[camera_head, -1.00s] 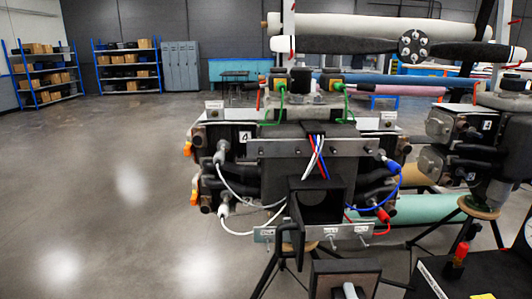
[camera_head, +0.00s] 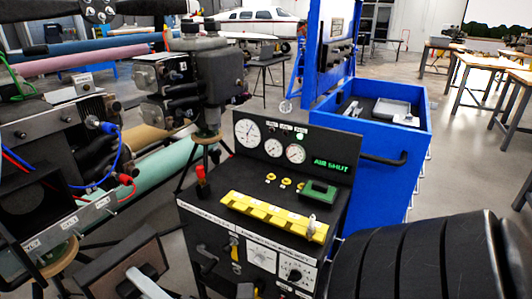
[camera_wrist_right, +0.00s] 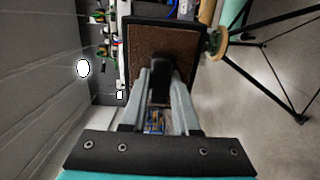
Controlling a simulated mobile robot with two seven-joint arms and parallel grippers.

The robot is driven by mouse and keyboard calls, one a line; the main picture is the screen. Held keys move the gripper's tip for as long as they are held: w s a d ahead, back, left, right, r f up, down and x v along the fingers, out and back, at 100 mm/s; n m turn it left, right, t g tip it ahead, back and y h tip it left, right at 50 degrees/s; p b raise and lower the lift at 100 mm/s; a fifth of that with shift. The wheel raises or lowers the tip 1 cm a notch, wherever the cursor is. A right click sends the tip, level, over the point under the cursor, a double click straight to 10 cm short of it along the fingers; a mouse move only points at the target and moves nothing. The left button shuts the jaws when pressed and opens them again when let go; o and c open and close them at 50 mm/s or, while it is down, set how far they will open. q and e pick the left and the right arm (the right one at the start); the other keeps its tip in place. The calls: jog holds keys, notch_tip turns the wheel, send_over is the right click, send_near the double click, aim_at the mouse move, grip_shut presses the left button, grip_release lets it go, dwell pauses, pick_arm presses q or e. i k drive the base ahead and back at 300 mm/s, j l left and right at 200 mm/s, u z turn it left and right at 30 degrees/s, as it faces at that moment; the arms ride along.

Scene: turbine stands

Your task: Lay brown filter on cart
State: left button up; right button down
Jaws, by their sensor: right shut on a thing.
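The brown filter (camera_head: 118,258), a brown panel in a black frame, shows at the bottom left of the head view, partly cut off. In the right wrist view the filter (camera_wrist_right: 140,45) fills the upper middle, its brown face toward the camera. My right gripper (camera_wrist_right: 160,82) is shut on the filter's black handle. In the head view only a grey bit of this gripper (camera_head: 148,284) shows at the bottom edge. The blue cart (camera_head: 380,138) stands right of centre, beyond the gauge console and apart from the filter. My left gripper is not in view.
A black gauge console (camera_head: 265,200) with a yellow strip stands between filter and cart. A turbine stand (camera_head: 190,85) is behind the filter. The cart's top holds a grey case (camera_head: 392,110) and small tools, with some bare dark surface. Wooden tables (camera_head: 485,75) stand at right.

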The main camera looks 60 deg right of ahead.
aim_at(291, 206)
jog(key=l+z, duration=0.6)
jog(key=z, duration=0.2)
jog(key=i+l+z, duration=0.1)
jog(key=l+z, duration=0.15)
jog(key=z, duration=0.15)
jog(key=i+l+z, duration=0.1)
jog(key=l, duration=0.35)
jog(key=i+l, duration=0.35)
jog(key=i+l+z, duration=0.15)
jog(key=l, duration=0.35)
jog(key=i, duration=0.1)
